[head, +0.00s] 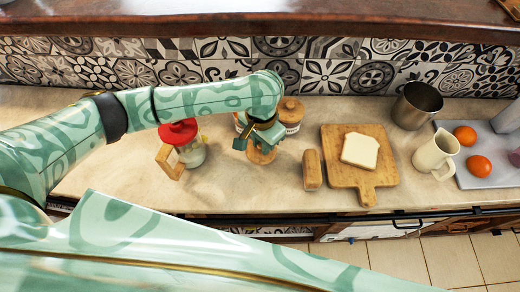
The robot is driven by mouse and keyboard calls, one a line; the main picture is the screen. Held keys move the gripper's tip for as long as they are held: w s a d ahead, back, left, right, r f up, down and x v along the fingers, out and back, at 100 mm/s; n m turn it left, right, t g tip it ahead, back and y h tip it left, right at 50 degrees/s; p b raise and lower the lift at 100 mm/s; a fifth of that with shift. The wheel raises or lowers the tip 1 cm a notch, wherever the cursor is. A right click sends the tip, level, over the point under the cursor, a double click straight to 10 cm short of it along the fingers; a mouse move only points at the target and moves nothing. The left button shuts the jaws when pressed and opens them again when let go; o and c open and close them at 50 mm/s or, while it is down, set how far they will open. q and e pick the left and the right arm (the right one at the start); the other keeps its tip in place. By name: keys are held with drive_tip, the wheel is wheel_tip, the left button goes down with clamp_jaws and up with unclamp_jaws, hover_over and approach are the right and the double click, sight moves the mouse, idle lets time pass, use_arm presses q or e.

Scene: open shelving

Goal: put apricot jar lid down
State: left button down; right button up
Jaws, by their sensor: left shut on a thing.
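My left gripper (259,141) reaches in from the left over the counter and points down. It is shut on a round wooden lid (261,156), which shows just under the fingers. Whether the lid touches the counter I cannot tell. A jar (240,121) stands behind the gripper, mostly hidden by my arm. Another jar (291,124) with a wooden lid and a pale label stands to the right of it. I cannot read the labels. My right gripper is not in view.
A red-topped glass jug (190,150) with a wooden handle stands left. To the right are a wooden block (312,170), a cutting board (344,180) with bread (360,150), a metal cup (416,106), a cream pitcher (435,155) and a tray (478,180) with oranges. Counter front is clear below the gripper.

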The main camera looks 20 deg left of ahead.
sight(259, 144)
use_arm(q)
drive_tip(key=shift+w+a+f, duration=0.15)
drive_tip(key=shift+f, duration=0.15)
drive_tip(key=f+b, duration=0.1)
drive_tip(key=f, duration=0.1)
drive_tip(key=f+b, duration=0.1)
drive_tip(key=b, duration=0.1)
drive_tip(key=shift+w+a+f, duration=0.2)
drive_tip(key=shift+f, duration=0.2)
drive_tip(key=shift+r, duration=0.1)
drive_tip(key=c, duration=1.3)
unclamp_jaws()
